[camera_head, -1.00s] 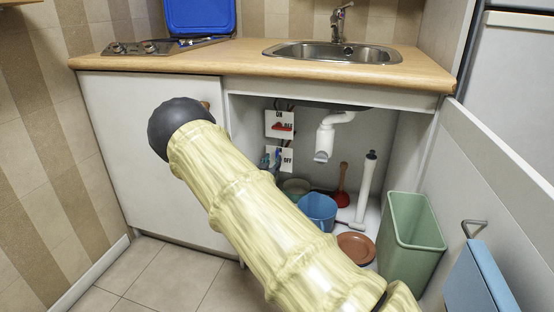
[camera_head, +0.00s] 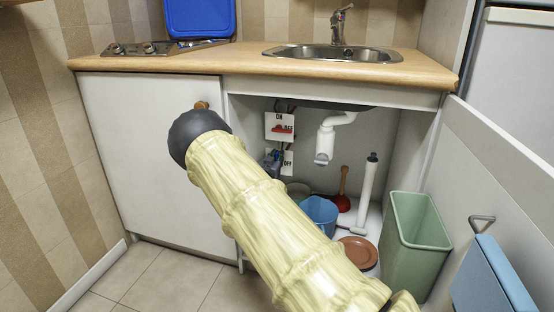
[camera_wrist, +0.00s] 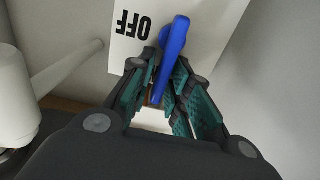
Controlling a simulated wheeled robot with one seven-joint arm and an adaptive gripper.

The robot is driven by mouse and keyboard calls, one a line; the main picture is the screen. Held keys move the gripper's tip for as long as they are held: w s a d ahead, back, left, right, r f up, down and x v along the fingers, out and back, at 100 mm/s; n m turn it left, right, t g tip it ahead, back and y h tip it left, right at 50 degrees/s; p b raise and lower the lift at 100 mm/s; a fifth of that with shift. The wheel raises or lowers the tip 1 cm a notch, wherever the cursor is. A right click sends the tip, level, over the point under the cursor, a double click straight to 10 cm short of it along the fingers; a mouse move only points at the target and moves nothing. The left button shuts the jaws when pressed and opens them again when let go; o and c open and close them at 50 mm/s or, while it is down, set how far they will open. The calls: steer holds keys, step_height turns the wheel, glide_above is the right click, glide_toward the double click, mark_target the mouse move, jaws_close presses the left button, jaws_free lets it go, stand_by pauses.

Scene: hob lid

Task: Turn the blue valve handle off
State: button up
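The blue valve handle (camera_wrist: 172,48) is in the wrist view, in front of a white plate (camera_wrist: 138,48) whose OFF label appears upside down. My gripper (camera_wrist: 168,78) has its two teal-padded fingers on either side of the handle's lower end. A gap shows between the fingers; I cannot tell whether either touches the handle. In the head view, the lower OFF plate (camera_head: 288,165) shows inside the cabinet under the sink. My arm hides part of that area, and the handle cannot be made out clearly there.
Above the OFF plate is a red handle (camera_head: 284,128) on another labelled plate. A white drain pipe (camera_head: 325,140), a blue bucket (camera_head: 320,211), a red plunger (camera_head: 342,202) and a green bin (camera_head: 413,240) are at right. The cabinet's open door (camera_head: 500,165) bounds the right side.

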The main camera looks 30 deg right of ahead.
jaws_close()
steer(key=shift+s+d+r+p, duration=0.1)
steer(key=shift+p, duration=0.2)
steer(key=shift+s+d+m, duration=0.1)
steer(key=shift+m, duration=0.4)
steer(key=s+f+m+p, duration=0.1)
steer(key=m, duration=0.4)
steer(key=d+f+m+p, duration=0.1)
steer(key=m+p, duration=0.1)
steer(key=m, duration=0.4)
steer(key=s+d+f+m+p, duration=0.1)
steer(key=f+m+p, duration=0.1)
steer(key=m, duration=0.3)
steer(key=shift+s+d+f+m, duration=0.1)
steer(key=shift+s+m, duration=0.2)
steer(key=shift+s, duration=0.05)
